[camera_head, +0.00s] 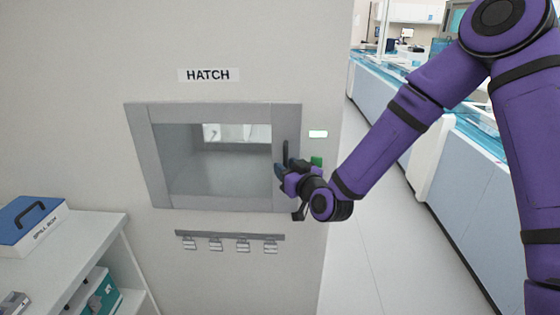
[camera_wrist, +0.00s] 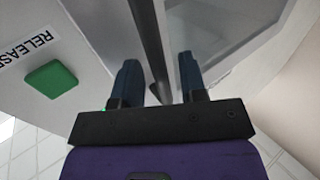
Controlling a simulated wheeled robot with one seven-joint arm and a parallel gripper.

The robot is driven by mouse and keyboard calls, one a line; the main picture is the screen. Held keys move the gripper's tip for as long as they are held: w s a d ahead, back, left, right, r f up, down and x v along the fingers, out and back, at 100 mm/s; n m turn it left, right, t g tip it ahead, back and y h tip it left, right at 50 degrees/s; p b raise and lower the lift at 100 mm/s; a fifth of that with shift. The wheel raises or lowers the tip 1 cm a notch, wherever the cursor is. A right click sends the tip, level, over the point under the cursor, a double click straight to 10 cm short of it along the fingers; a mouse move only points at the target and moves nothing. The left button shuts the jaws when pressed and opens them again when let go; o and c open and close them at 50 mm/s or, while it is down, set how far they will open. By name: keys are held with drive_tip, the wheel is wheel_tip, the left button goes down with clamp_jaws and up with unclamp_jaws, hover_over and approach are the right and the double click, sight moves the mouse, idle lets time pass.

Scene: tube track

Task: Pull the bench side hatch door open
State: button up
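The hatch door (camera_head: 285,125) is a grey framed door with a window, set in the wall under a "HATCH" sign. It looks shut, flush in its frame. Its dark upright bar handle (camera_head: 286,150) is on the right side of the door. My gripper (camera_head: 279,170) is at the lower part of this handle and hides some of it. In the wrist view, the two fingers of my gripper (camera_wrist: 158,80) are apart, and the handle (camera_wrist: 148,35) runs between them. A gap seems to show on each side of the bar.
A green button (camera_wrist: 51,79) marked "RELEASE" is on the wall beside the handle. A small lit indicator (camera_head: 318,134) is above it. A hook rail (camera_head: 230,236) hangs below the hatch. A shelf (camera_head: 80,240) with a spill box (camera_head: 30,225) stands at left. Floor at right is clear.

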drive_tip(key=shift+w+a, duration=0.2)
drive_tip(key=shift+w, duration=0.1)
clamp_jaws()
drive_tip(key=shift+s, duration=0.15)
